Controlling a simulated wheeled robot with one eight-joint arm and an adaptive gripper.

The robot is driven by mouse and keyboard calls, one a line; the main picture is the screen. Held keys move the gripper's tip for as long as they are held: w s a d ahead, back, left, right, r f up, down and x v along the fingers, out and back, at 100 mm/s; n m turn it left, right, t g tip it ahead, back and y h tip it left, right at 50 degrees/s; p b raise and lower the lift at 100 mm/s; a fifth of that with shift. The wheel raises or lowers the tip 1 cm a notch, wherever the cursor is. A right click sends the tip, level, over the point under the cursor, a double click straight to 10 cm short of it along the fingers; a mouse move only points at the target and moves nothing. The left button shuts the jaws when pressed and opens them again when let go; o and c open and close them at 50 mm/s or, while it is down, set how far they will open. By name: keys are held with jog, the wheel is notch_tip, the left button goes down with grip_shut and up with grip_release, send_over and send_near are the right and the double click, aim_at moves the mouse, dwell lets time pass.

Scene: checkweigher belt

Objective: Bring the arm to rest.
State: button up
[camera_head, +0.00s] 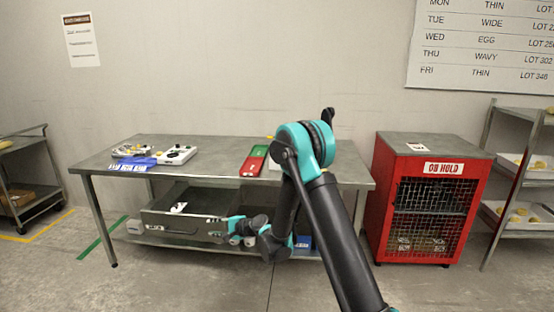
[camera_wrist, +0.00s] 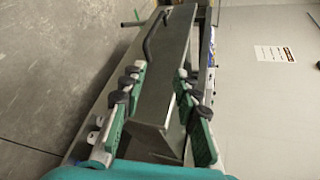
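My gripper (camera_head: 214,231) is at the right end of the front of an open drawer (camera_head: 160,222) under the steel table, at about the height of its handle. My arm is bent, reaching forward and then down to the left. A small white item (camera_head: 178,207) lies in the drawer.
The steel table (camera_head: 215,150) holds a white device (camera_head: 176,155), a blue labelled item (camera_head: 132,164) and a red-and-green tray (camera_head: 254,161). A cart (camera_head: 25,180) stands left. The floor in front is clear.

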jog(key=s+d+r+n+h, duration=0.2)
jog(key=s+d, duration=0.1)
jog(key=d, duration=0.5)
jog(key=s+d+r+n+h, duration=0.2)
jog(key=s+d+r, duration=0.15)
jog(key=d, duration=0.55)
jog(key=s+d+r+n+h, duration=0.15)
jog(key=s+d, duration=0.25)
jog(key=d, duration=0.4)
jog(key=s+d+f+n+g+h, duration=0.2)
jog(key=s+d+h, duration=0.5)
jog(key=s+d, duration=1.3)
jog(key=shift+s+d+f+n, duration=0.4)
jog(key=shift+d+f+n, duration=0.25)
jog(key=shift+d+f, duration=0.3)
